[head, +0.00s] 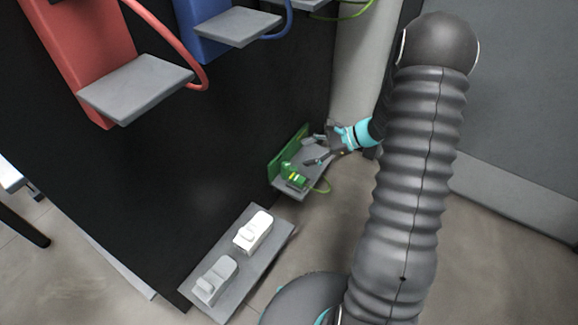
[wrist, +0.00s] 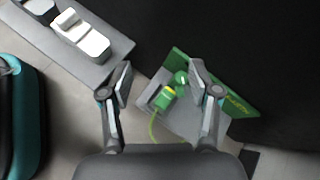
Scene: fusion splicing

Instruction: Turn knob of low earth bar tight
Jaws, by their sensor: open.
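The low earth bar is a grey shelf (head: 290,193) with a green back plate (head: 281,158), low on the black panel. A green knob (wrist: 181,78) shows on it in the wrist view, close to the back plate. Beside the knob is a green and yellow clamp piece (wrist: 164,96) with a green-yellow cable (wrist: 152,128). My gripper (head: 312,150) is open above the shelf in the head view. In the wrist view, my gripper (wrist: 162,82) has its fingers apart on both sides of the knob and clamp. I cannot tell whether either finger touches anything.
A grey shelf (head: 264,250) with a white device (head: 253,231) and a grey device (head: 215,279) sits to the left. Red (head: 137,85) and blue (head: 205,22) brackets with shelves are higher on the black panel (head: 150,170). Floor is clear to the right of the low shelf.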

